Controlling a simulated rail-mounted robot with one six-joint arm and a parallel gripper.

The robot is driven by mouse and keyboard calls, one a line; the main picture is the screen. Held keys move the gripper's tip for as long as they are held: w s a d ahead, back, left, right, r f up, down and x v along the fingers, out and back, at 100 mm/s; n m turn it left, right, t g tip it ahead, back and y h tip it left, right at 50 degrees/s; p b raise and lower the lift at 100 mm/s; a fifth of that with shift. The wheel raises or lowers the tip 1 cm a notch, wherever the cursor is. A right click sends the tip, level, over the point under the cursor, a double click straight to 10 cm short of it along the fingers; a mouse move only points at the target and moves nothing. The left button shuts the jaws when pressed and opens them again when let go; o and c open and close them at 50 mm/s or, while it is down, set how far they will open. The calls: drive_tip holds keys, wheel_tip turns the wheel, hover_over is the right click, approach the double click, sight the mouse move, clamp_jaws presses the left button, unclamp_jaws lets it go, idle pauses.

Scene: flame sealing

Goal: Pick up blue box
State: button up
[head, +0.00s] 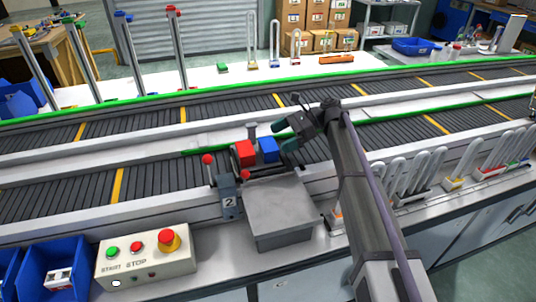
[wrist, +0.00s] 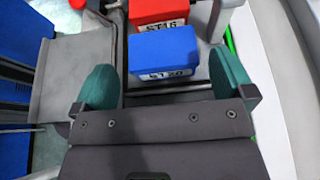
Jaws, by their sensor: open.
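The blue box (head: 267,149) stands beside the red box (head: 244,153) at the back edge of a grey metal platform, by the conveyor. In the wrist view the blue box (wrist: 163,55) has a white label reading about "ST 20" and lies ahead of and between my fingers. My gripper (head: 285,141) is just right of the blue box in the head view. It also shows in the wrist view (wrist: 163,88), with its two green fingers spread wide and nothing held. The left finger is clear of the box; the right finger is close to it, contact unclear.
The red box (wrist: 157,12) sits directly beyond the blue box. A red-knobbed lever (head: 208,160) and a post marked 2 (head: 228,196) stand to the left. The grey platform (head: 282,207) is bare. A button panel (head: 146,256) is at front left.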

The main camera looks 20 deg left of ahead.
sight(269, 143)
drive_tip(key=b+x, duration=0.2)
drive_tip(key=x, duration=0.3)
drive_tip(key=shift+f, duration=0.15)
drive_tip(key=shift+a, duration=0.1)
drive_tip(key=shift+c, duration=0.5)
